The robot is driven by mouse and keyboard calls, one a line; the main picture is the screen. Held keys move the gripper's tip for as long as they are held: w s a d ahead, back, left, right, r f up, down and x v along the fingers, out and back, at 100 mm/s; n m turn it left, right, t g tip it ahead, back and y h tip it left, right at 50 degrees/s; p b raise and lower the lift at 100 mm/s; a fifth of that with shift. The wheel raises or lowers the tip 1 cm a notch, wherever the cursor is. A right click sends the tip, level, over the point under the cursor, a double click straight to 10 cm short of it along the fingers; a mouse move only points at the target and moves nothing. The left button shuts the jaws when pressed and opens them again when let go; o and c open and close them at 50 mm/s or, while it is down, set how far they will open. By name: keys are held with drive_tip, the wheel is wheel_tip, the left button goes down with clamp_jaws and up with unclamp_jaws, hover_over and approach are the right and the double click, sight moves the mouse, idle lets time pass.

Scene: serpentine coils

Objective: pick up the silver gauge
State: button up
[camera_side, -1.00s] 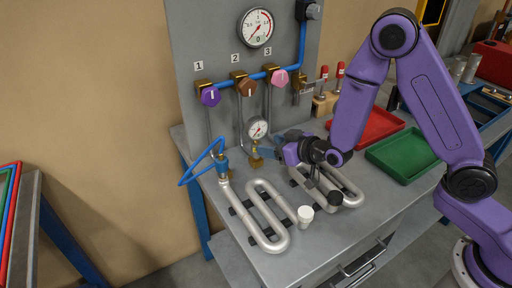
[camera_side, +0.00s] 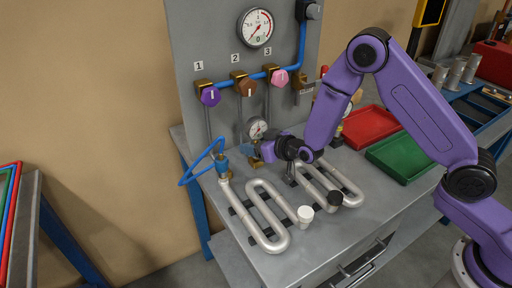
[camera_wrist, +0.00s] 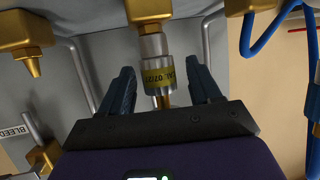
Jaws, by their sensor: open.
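The silver gauge (camera_side: 257,128) has a round white dial and stands upright on a brass fitting at the back of the bench, below the valve panel. In the wrist view its silver body (camera_wrist: 154,48), with a yellow label, sits between my two dark blue fingers. My gripper (camera_wrist: 162,78) is open, with a visible gap on each side of the body. In the side view my gripper (camera_side: 266,151) is low, right beside the gauge, and partly hides its lower part. The dial is not visible in the wrist view.
Red (camera_side: 371,127) and green (camera_side: 403,155) trays are at right. Brass fittings (camera_wrist: 22,40) flank the gauge.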

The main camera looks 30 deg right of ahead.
clamp_jaws()
drive_tip(key=shift+r, duration=0.15)
